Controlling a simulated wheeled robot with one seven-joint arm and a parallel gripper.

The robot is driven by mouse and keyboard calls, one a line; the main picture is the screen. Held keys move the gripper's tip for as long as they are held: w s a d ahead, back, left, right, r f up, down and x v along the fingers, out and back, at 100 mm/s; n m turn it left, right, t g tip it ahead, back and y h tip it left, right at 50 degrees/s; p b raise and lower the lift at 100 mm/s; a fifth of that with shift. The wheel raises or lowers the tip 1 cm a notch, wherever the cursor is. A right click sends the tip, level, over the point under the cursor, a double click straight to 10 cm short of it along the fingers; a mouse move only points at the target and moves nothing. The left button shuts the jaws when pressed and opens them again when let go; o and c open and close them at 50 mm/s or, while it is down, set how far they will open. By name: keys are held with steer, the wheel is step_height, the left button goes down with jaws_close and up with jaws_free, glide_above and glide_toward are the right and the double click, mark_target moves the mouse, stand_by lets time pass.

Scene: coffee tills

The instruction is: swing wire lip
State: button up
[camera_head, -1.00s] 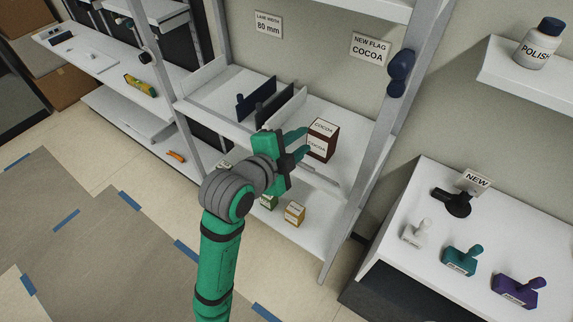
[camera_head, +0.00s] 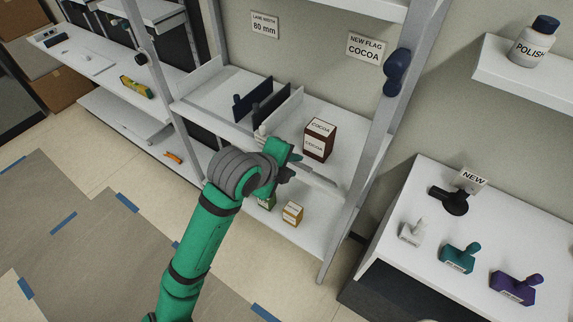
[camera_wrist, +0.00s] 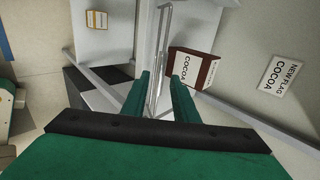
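The wire lip (camera_head: 316,178) is a thin pale rail along the front edge of the middle shelf, below a brown cocoa box (camera_head: 320,140). In the wrist view the wire lip (camera_wrist: 163,40) runs up the picture as a narrow wire loop. My gripper (camera_wrist: 161,80) has its two green fingers apart, one on each side of the wire. Whether either finger touches it I cannot tell. In the head view my gripper (camera_head: 290,172) is at the lip's left end, with its fingertips mostly hidden. The cocoa box (camera_wrist: 193,68) shows just beyond the right finger.
Dark upright dividers (camera_head: 262,103) stand on the shelf left of the box. A rack post (camera_head: 370,165) rises on the right. Small boxes, one orange (camera_head: 292,213), sit on the shelf below. A side table (camera_head: 430,240) with several handled tools stands at the right.

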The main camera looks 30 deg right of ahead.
mark_target(297, 165)
steer(key=x, duration=0.3)
steer(key=shift+c, duration=0.4)
jaws_close()
steer(key=shift+w+d+r, duration=0.15)
steer(key=shift+w+d, duration=0.05)
steer(key=shift+d, duration=0.15)
steer(key=shift+w+d+r, duration=0.15)
steer(key=shift+d+r, duration=0.05)
steer(key=shift+d, duration=0.15)
steer(key=shift+w+d+r, duration=0.1)
steer(key=shift+w+d, duration=0.2)
steer(key=shift+d, duration=0.45)
steer(key=shift+o, duration=1.3)
jaws_free()
